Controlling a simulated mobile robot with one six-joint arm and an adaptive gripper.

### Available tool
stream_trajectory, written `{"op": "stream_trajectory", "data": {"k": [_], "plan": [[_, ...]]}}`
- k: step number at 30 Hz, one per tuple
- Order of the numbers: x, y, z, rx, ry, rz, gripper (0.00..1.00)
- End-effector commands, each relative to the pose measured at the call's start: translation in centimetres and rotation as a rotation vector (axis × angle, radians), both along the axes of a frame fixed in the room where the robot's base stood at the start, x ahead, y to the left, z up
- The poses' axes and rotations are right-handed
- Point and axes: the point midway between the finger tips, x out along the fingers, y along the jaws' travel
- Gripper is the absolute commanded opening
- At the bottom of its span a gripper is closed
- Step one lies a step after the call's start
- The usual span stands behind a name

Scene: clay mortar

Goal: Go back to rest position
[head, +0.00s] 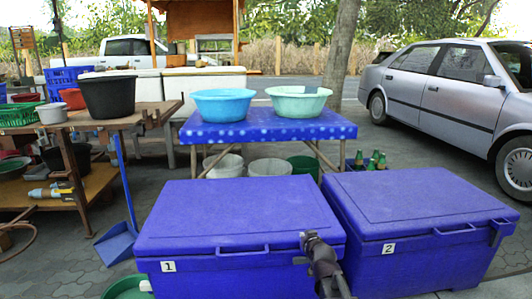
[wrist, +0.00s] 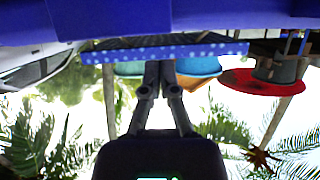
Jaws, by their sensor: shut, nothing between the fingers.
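My gripper (head: 309,237) shows in the head view at the low centre, in front of the right end of the blue cooler marked 1 (head: 235,212). In the wrist view, which is upside down, its fingers (wrist: 160,72) are together with nothing held. A second blue cooler marked 2 (head: 415,205) stands to the right of my gripper. Both cooler lids are down. I cannot tell the exact gap between my gripper and the coolers.
A table with a blue dotted cloth (head: 265,131) stands behind the coolers, bearing a blue basin (head: 222,106) and a pale green basin (head: 298,101). A wooden bench with tubs (head: 105,98) is at left. A silver car (head: 450,85) is parked at right.

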Motion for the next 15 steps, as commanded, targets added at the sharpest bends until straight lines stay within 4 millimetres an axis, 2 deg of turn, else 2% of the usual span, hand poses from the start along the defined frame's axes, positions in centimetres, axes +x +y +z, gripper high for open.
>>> {"op": "stream_trajectory", "data": {"k": [8,15], "plan": [[-3.2,0.2,-0.3,-0.01,0.214,0.03,0.0],[-8.5,-0.3,-0.8,-0.026,0.51,0.036,0.0]]}}
